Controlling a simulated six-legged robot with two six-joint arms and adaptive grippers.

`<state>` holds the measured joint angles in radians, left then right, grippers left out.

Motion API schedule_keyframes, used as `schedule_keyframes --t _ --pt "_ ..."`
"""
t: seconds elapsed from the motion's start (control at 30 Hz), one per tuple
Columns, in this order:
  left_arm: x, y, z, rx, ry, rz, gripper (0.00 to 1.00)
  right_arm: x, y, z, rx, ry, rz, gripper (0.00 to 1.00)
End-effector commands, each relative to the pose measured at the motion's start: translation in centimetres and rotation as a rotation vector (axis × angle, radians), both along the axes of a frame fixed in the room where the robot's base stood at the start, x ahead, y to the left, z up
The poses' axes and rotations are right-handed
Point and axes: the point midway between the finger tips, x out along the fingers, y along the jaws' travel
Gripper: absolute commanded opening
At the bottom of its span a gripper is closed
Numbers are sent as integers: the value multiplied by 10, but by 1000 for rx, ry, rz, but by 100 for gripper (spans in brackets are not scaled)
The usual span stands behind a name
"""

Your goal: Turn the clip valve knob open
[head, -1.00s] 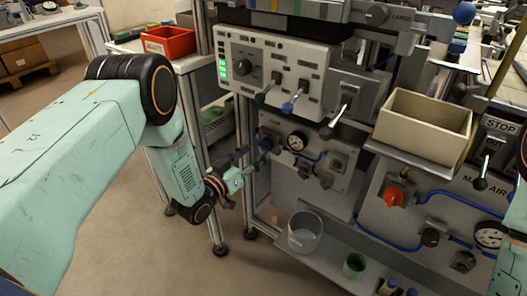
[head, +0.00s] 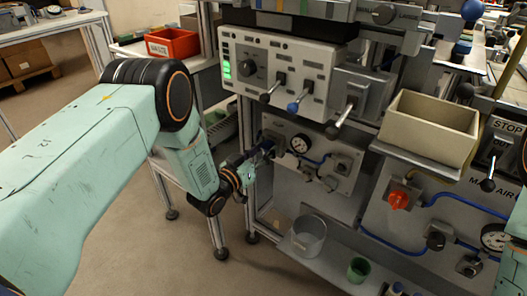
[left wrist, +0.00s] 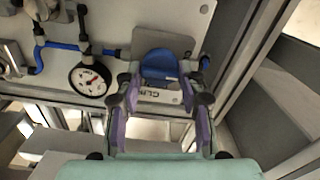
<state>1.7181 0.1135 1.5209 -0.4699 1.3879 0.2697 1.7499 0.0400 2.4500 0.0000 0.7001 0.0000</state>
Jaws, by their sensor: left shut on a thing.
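The clip valve knob is a blue knob on a grey panel (head: 345,185). In the left wrist view the blue knob (left wrist: 160,66) sits between my left fingers, above a label plate that is partly covered. My left gripper (head: 267,147) reaches the left end of the panel in the head view and hides most of the knob there. In the left wrist view my left gripper (left wrist: 165,78), with purple finger pads, is shut on the knob. My right gripper is out of view; part of my right arm shows at the right edge.
A pressure gauge (head: 299,143) and blue hose are close right of the knob. A white control box (head: 283,70) with levers overhangs the panel. A frame post (head: 247,165) stands close by. A clear cup (head: 308,235) and green cup (head: 358,269) stand on the lower shelf.

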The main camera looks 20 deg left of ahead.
Motion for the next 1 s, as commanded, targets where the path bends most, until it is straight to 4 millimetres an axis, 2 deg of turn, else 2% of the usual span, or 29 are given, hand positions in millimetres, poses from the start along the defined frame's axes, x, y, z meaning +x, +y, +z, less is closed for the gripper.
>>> schedule_keyframes --t 0.03,0.27,0.63,1.0 --pt "0 0 0 -1 1 1 25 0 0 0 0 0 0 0" --pt "0 1 0 -1 1 2 7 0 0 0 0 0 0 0" --pt "-1 0 0 74 -27 2 7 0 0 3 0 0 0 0" --pt "-1 -1 0 361 -131 2 7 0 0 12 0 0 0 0"
